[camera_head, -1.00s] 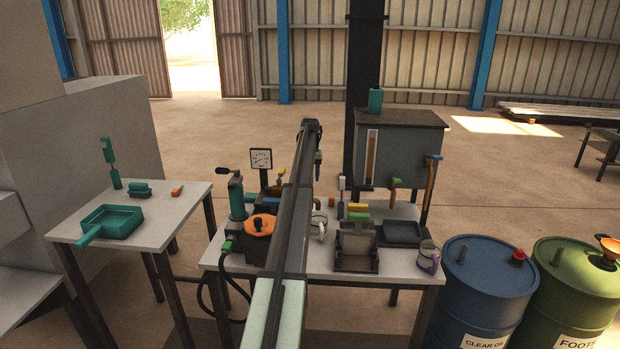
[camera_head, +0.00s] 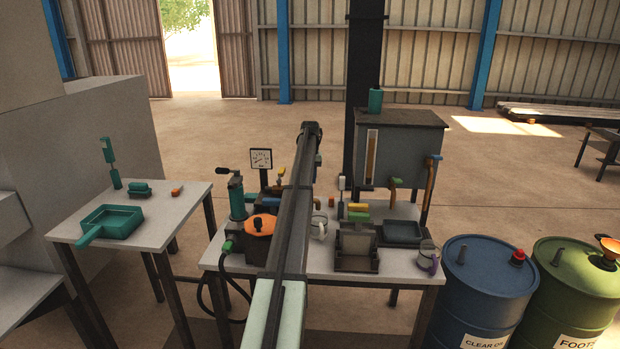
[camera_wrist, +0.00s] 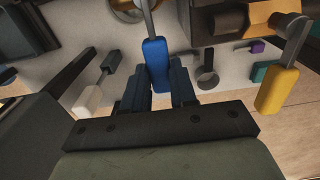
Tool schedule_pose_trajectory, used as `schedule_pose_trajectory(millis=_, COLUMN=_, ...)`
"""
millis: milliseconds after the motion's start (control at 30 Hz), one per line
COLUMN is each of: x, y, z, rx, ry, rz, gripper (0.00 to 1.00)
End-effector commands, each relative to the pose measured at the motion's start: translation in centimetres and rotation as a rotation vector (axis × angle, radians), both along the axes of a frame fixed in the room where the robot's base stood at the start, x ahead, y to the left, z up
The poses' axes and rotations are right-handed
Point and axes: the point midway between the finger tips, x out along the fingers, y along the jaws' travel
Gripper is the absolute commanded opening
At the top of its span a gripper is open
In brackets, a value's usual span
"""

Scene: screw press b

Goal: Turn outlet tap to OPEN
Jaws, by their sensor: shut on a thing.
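In the wrist view, my gripper (camera_wrist: 160,85) has its two dark fingers on either side of a blue lever handle (camera_wrist: 155,62), shut on it. The handle sits on a thin metal stem that runs up to a round brass-coloured part (camera_wrist: 127,8) at the top edge. No label or OPEN mark is readable, so I cannot tell the tap's position. A yellow lever handle (camera_wrist: 277,88) hangs to the right in the wrist view.
In the wrist view, a white-ended lever (camera_wrist: 88,100) lies to the left. In the head view, a grey tank (camera_head: 400,150) stands behind the bench, a gauge (camera_head: 261,159) stands left of my arm, and blue (camera_head: 485,290) and green (camera_head: 580,290) drums stand at the right.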

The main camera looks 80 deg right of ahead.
Motion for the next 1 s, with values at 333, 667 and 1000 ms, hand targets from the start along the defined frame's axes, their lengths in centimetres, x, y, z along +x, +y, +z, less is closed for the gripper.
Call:
schedule_pose_trajectory(millis=333, x=0.0, y=0.0, z=0.0, rx=0.0, ry=0.0, rz=0.0, gripper=0.0)
schedule_pose_trajectory(millis=667, x=-0.5, y=0.0, z=0.0, rx=0.0, ry=0.0, rz=-0.062, gripper=0.0)
schedule_pose_trajectory(millis=1000, x=-2.4, y=0.4, z=0.0, rx=0.0, ry=0.0, rz=-0.318, gripper=0.0)
